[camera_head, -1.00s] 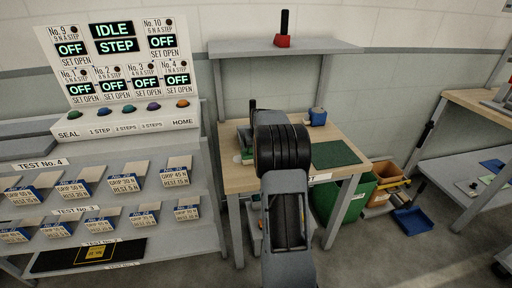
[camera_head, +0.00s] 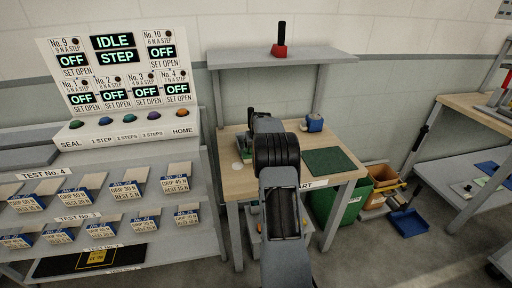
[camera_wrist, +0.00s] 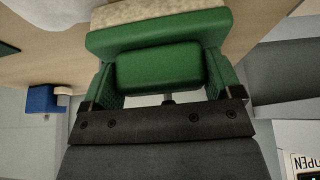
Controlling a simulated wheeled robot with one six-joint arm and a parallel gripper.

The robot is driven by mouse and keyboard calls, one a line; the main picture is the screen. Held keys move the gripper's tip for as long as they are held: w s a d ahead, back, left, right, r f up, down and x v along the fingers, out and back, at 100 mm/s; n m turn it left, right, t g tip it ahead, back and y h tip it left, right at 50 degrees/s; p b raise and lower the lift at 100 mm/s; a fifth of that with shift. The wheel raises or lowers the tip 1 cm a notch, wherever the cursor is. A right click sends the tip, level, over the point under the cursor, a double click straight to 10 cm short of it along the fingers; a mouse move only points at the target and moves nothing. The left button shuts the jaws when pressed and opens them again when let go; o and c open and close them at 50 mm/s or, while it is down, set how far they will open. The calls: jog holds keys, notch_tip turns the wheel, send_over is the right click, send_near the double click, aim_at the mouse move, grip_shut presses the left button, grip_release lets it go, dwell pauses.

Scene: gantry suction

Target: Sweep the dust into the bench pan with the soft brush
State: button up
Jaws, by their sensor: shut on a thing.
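The soft brush (camera_wrist: 155,66) has a green body and cream bristles (camera_wrist: 150,12). In the wrist view my gripper (camera_wrist: 160,85) is shut on it, with a finger at each side and the bristles facing the wooden bench top. In the head view my arm covers most of my gripper; part of a green and grey shape (camera_head: 243,146) shows at its left, over the bench (camera_head: 236,186). A pale round patch (camera_head: 237,168), possibly the dust, lies on the bench left of my arm. I cannot identify the bench pan with certainty.
A blue object (camera_head: 314,122) and a dark green mat (camera_head: 330,161) are on the bench. A raised shelf (camera_head: 300,58) with a red-based device (camera_head: 279,50) stands behind. A control panel (camera_head: 115,65) is at left. Bins and a blue pan (camera_head: 409,222) are on the floor at right.

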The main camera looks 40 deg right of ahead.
jog(key=shift+f, duration=0.1)
jog(key=shift+r+p, duration=2.4)
jog(key=shift+r, duration=1.1)
jog(key=shift+r, duration=0.1)
